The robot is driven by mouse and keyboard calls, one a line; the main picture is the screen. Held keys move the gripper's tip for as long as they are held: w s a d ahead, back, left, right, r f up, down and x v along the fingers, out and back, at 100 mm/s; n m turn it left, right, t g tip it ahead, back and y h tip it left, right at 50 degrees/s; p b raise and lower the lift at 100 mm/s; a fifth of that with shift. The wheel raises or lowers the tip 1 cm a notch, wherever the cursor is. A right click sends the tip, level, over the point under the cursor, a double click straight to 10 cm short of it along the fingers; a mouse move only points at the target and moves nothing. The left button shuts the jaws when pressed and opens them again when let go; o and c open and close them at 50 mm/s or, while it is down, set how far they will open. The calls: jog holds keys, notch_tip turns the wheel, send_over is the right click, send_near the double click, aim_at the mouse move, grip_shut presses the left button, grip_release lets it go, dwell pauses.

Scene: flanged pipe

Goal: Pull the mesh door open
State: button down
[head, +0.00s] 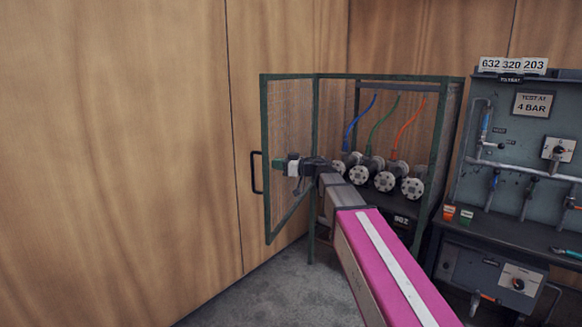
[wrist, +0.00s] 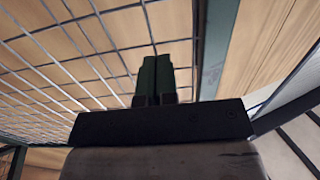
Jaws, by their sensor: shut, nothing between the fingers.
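The mesh door (head: 291,110) has a green frame and stands swung open at the left of the cage in the head view. Its black handle (head: 256,172) sticks out beyond the free edge on the far left. I cannot tell whether the fingers touch the mesh.
The cage (head: 405,78) holds several flanged pipe ends (head: 385,181) with blue, green and orange hoses. A test bench (head: 500,225) with valves and gauges stands at the right. A wooden wall (head: 120,150) is close behind the door. Grey floor (head: 250,295) shows below it.

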jog(key=w+a+m+t+h, duration=0.1)
jog(key=w+a, duration=0.3)
jog(key=a, duration=0.5)
jog(key=w+a+m+t, duration=0.1)
jog(key=w+a, duration=0.3)
jog(key=a, duration=0.5)
jog(key=shift+m+t+h, duration=0.3)
jog(key=shift+t+h, duration=0.1)
jog(key=shift+t, duration=0.4)
jog(key=shift+d, duration=0.1)
